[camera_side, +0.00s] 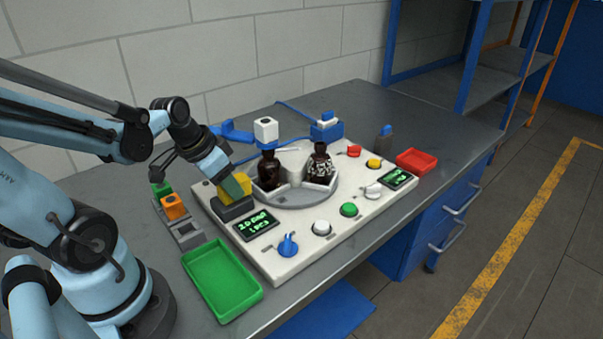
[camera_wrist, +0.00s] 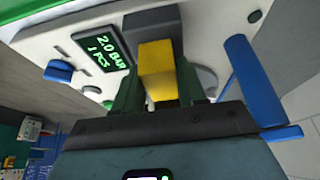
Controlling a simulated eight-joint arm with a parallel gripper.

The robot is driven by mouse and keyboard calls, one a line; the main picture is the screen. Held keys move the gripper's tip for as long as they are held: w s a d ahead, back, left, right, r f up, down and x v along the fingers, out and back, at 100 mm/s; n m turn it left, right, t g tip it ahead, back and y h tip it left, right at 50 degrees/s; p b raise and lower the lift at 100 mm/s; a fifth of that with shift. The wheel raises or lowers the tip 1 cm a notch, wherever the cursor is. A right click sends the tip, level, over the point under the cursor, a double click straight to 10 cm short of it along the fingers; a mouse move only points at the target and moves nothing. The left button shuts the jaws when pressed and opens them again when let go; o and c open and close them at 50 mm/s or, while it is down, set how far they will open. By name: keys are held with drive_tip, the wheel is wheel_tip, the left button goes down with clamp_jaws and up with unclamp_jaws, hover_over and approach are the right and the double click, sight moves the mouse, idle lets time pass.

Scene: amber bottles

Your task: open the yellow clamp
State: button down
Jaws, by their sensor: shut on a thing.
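The yellow clamp (camera_side: 237,185) sits on a dark block (camera_side: 233,208) at the left end of the white panel. In the wrist view the yellow clamp (camera_wrist: 157,70) lies between my green fingers. My gripper (camera_side: 234,186) reaches down to it from the upper left and is shut on it. In the wrist view my gripper (camera_wrist: 156,88) has one finger on each side of the yellow part. The far finger's contact is partly hidden in the side view.
Amber bottles (camera_side: 269,171) stand on a grey round holder (camera_side: 298,200) right of the clamp. The panel carries a display (camera_side: 256,224), a blue knob (camera_side: 288,246) and several buttons. A green tray (camera_side: 222,280) lies in front, a red tray (camera_side: 416,161) at right. Coloured blocks (camera_side: 174,207) stand at left.

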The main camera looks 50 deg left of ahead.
drive_tip(key=shift+s+f, duration=0.1)
drive_tip(key=shift+s, duration=0.1)
drive_tip(key=c, duration=0.7)
unclamp_jaws()
drive_tip(key=shift+r, duration=0.2)
drive_tip(key=shift+v, duration=5.85)
drive_tip(key=w+d+f+t, duration=0.1)
drive_tip(key=w+d, duration=0.1)
drive_tip(key=d, duration=0.1)
drive_tip(key=w+d+f, duration=0.2)
drive_tip(key=w+d, duration=0.1)
drive_tip(key=w+d+f+t, duration=0.1)
drive_tip(key=w+d, duration=0.1)
drive_tip(key=d, duration=0.1)
drive_tip(key=shift+w+d+f+t, duration=0.2)
drive_tip(key=shift+w+d+t, duration=0.1)
drive_tip(key=shift+w, duration=0.1)
